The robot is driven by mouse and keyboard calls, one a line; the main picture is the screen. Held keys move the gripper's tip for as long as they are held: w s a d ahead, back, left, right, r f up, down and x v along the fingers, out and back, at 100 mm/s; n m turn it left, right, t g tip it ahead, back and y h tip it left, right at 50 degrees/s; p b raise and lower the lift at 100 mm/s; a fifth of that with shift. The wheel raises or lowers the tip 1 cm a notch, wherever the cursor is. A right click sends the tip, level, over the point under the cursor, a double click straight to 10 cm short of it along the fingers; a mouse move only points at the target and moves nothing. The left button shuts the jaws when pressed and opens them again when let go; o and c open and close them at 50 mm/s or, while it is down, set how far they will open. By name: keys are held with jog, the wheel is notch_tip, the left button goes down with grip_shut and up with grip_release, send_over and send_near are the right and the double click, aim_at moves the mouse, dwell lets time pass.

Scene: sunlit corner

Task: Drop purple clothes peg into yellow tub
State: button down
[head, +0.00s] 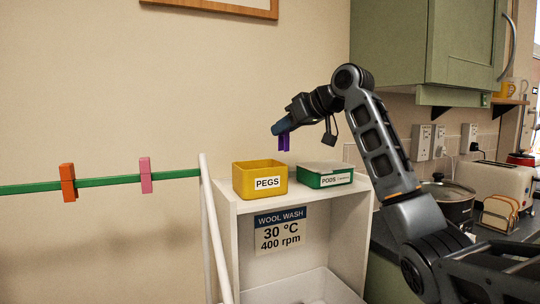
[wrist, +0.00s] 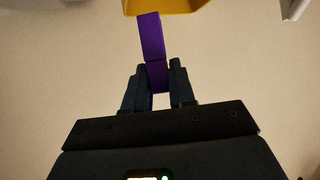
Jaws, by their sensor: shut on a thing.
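The purple clothes peg (head: 284,142) hangs from my gripper (head: 282,126) in the head view. In the wrist view the peg (wrist: 153,45) sits between the two dark fingers of my gripper (wrist: 157,82), which is shut on it. The yellow tub (head: 260,190), labelled PEGS, stands on top of a white shelf unit. The peg is in the air above the tub, near its right side in the head view. Part of the yellow tub (wrist: 170,6) shows at the top edge of the wrist view, beyond the peg. The tub's inside is mostly hidden.
A green box (head: 325,175) labelled PODS stands right of the tub on the white shelf unit (head: 228,225). Orange (head: 67,183) and pink (head: 145,175) pegs are on a green line at left. White poles lean by the unit. A green cupboard (head: 400,45) hangs at upper right.

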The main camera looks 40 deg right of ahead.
aim_at(288, 142)
jog(key=w+f+p, duration=0.1)
jog(key=w+f, duration=0.4)
jog(key=f, duration=0.2)
jog(key=shift+a, duration=0.15)
jog(key=shift+f, duration=0.6)
jog(key=c, duration=0.9)
grip_release()
jog(key=shift+c, duration=0.2)
jog(key=shift+r, duration=0.1)
jog(key=v, duration=0.6)
jog(key=b+v, duration=0.1)
jog(key=v, duration=0.5)
jog(key=shift+r, duration=0.55)
jog(key=shift+s, duration=0.15)
